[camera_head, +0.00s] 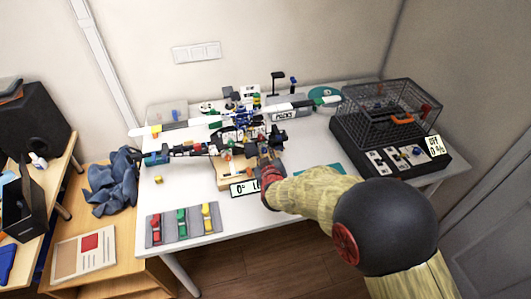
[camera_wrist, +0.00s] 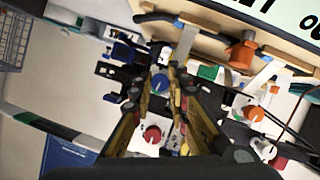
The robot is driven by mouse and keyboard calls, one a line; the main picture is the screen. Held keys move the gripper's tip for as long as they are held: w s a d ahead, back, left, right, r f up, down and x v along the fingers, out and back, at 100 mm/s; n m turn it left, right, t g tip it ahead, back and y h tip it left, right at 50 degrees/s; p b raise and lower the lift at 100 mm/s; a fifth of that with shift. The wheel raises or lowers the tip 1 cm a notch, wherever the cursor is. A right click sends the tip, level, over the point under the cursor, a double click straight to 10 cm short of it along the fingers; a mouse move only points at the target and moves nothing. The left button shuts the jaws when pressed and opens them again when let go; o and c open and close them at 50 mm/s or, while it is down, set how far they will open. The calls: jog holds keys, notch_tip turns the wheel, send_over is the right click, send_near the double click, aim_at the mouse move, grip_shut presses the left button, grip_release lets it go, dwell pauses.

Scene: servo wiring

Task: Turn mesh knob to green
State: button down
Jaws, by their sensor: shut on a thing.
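My gripper (camera_head: 266,155) reaches over the wooden board (camera_head: 226,180) in the middle of the white table. In the wrist view, its fingers (camera_wrist: 163,76) close in around a blue-topped knob (camera_wrist: 160,83), and the contact itself is partly hidden. A red knob (camera_wrist: 152,134) on a white base shows nearer the camera, between the fingers. An orange knob (camera_wrist: 243,55) stands on the board to the right, and an orange-red knob (camera_wrist: 253,113) is below it. No label tells me which one is the mesh knob. A green mark for it is not clear.
A grey tray with red, green and yellow pieces (camera_head: 182,224) lies front left. A wire cage (camera_head: 392,110) on a black base (camera_head: 350,148) stands right. A sign (camera_head: 245,188) lies before the board. Cables run at right in the wrist view.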

jog(key=c, duration=1.8)
grip_release()
jog(key=shift+o, duration=0.4)
jog(key=v, duration=1.2)
